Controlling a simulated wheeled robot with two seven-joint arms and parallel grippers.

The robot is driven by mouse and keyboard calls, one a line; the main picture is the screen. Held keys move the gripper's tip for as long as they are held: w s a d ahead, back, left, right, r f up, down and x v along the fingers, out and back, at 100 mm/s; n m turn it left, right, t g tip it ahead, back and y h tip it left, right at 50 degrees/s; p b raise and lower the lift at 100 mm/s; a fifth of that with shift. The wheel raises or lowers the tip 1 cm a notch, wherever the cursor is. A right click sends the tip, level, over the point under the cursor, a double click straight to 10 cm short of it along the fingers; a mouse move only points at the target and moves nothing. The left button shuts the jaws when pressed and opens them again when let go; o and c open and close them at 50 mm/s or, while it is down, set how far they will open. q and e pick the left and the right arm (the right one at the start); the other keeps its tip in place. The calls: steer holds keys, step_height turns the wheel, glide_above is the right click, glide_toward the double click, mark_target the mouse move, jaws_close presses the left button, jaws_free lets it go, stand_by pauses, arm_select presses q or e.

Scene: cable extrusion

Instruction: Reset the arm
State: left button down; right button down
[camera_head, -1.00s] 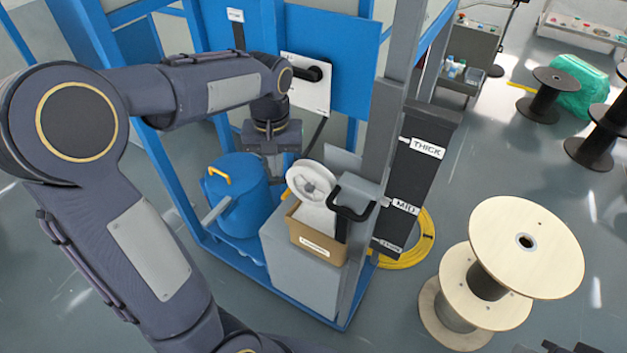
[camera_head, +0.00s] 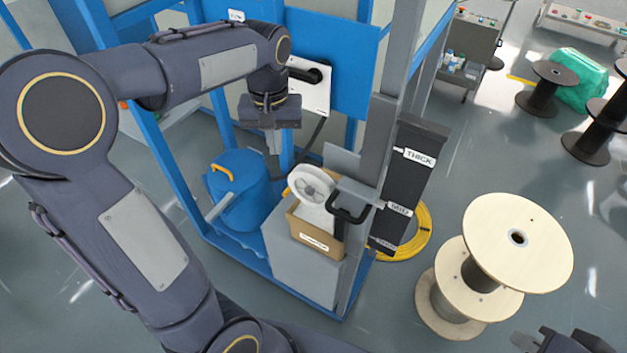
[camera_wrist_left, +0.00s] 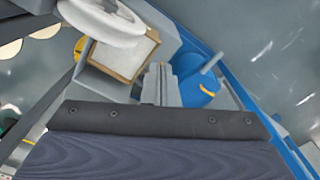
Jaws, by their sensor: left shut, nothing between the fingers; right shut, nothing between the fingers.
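My left arm comes in from the left. Its gripper (camera_head: 274,142) is shut and empty, pointing down in front of the blue frame, above the blue canister and left of the white spool. In the left wrist view the closed fingers (camera_wrist_left: 159,84) show side by side with nothing between them. My right gripper (camera_head: 562,343) shows only in part at the bottom right corner, shut, away from the machine and below the wooden spools.
A blue canister (camera_head: 240,188) and a cardboard box (camera_head: 316,240) with a white spool (camera_head: 311,184) stand at the blue frame (camera_head: 338,45). A black column (camera_head: 408,170) with labels stands right of them. Wooden cable spools (camera_head: 518,240) stand on the floor at right.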

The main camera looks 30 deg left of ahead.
stand_by(0.3)
arm_select(q)
steer(key=s+d+f+m+t+h+b, duration=0.1)
steer(key=s+d+f+t+h+b, duration=0.1)
steer(key=s, duration=0.6)
steer(key=s+d+f+m+t+h+b, duration=0.1)
steer(key=s+d+f+m+t+b, duration=0.1)
steer(key=s+d, duration=0.5)
step_height(320, 180, down, 2)
steer(key=shift+s+d+f+t+h, duration=0.25)
steer(key=shift+s+t+h, duration=0.15)
steer(key=shift+s+t, duration=0.6)
steer(key=shift+s, duration=0.15)
